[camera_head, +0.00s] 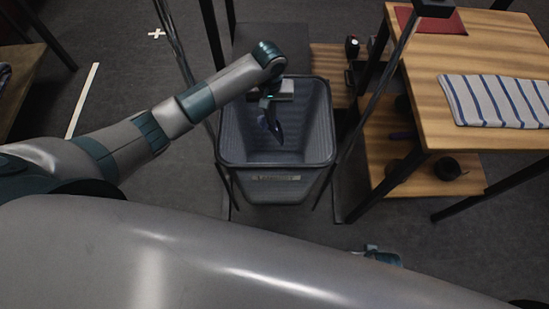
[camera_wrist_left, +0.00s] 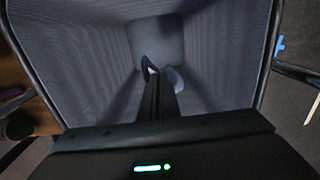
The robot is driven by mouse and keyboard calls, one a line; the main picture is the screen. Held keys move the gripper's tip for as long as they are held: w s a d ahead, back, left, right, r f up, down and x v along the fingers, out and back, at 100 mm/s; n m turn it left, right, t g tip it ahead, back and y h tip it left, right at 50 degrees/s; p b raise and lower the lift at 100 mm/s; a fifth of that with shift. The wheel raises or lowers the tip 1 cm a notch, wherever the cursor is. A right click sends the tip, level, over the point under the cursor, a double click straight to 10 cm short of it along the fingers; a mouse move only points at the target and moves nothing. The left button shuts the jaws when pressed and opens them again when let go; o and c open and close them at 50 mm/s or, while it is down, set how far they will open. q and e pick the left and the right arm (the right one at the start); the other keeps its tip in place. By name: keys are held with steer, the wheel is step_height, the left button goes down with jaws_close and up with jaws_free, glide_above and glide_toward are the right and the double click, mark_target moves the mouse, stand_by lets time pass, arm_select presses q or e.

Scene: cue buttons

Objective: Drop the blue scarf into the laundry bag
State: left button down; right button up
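The laundry bag (camera_head: 236,150) is a grey, open-topped bin with a dark rim and a small front label, held in a dark frame. My left gripper (camera_head: 270,108) points down inside its mouth. A small dark blue cloth, the blue scarf (camera_head: 275,130), hangs from the fingertips within the bag's opening. In the left wrist view the fingers (camera_wrist_left: 158,85) are close together, with bluish cloth (camera_wrist_left: 175,78) showing beside the tips. The bag's ribbed walls (camera_wrist_left: 85,60) surround them, and the bag's bottom shows beyond.
A wooden table (camera_head: 440,60) stands at the right with a striped cloth (camera_head: 495,101) and a red mat (camera_head: 430,20). A lower wooden shelf (camera_head: 385,165) holds dark round items. Thin dark frame legs flank the bag. Floor left of the bag is mostly clear.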

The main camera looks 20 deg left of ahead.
arm_select(q)
steer(key=c, duration=2.4)
jaws_free()
steer(key=shift+c, duration=0.2)
steer(key=o, duration=1.8)
steer(key=shift+r, duration=0.1)
steer(key=shift+r+p, duration=1.6)
steer(key=shift+r, duration=1.05)
step_height(320, 180, up, 17)
steer(key=p, duration=0.8)
steer(key=shift+r, duration=0.2)
